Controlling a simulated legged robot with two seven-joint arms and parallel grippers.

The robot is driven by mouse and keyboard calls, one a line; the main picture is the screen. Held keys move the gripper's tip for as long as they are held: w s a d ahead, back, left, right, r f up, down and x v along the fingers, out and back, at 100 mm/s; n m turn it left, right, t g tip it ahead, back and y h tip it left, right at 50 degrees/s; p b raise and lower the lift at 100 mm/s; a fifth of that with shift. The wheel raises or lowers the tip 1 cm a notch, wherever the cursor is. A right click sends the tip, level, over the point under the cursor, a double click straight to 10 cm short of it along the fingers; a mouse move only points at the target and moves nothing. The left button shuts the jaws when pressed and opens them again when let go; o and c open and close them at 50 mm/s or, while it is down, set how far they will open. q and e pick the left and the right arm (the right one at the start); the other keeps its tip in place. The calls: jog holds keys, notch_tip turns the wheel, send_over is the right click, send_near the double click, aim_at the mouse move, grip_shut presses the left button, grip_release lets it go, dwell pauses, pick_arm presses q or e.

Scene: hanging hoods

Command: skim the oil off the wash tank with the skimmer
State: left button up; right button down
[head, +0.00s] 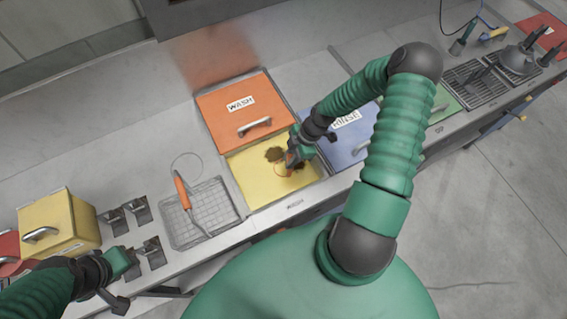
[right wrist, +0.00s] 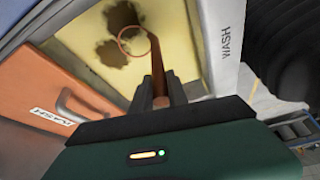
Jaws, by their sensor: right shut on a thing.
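The wash tank (head: 262,200) is open, with pale yellow liquid or lining inside. Its orange lid (head: 228,115), labelled WASH, lies back behind it. Brown oil patches (head: 273,154) show in the tank; in the right wrist view they are two dark blots (right wrist: 110,53). My right gripper (head: 297,153) is shut on the skimmer's orange-brown handle (right wrist: 157,68), over the tank. The skimmer's thin ring (right wrist: 120,42) overlaps the oil patches in that view; its exact height is unclear. My left gripper (head: 120,275) is at lower left, near the metal brackets, its jaws unclear.
A wire basket (head: 212,215) left of the tank has an orange-handled hoop tool (head: 182,191) across it. A blue RINSE lid (head: 352,140) is right of the tank. A yellow box (head: 60,222) and metal brackets (head: 140,210) stand at left. Bare counter lies behind the basket.

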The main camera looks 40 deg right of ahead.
jog(key=shift+s+d, duration=0.5)
jog(key=shift+d, duration=1.8)
jog(key=w+a, duration=0.5)
jog(key=a, duration=0.2)
jog(key=shift+a, duration=0.35)
notch_tip(320, 180, up, 14)
jog(key=p, duration=1.1)
jog(key=shift+w+f, duration=0.15)
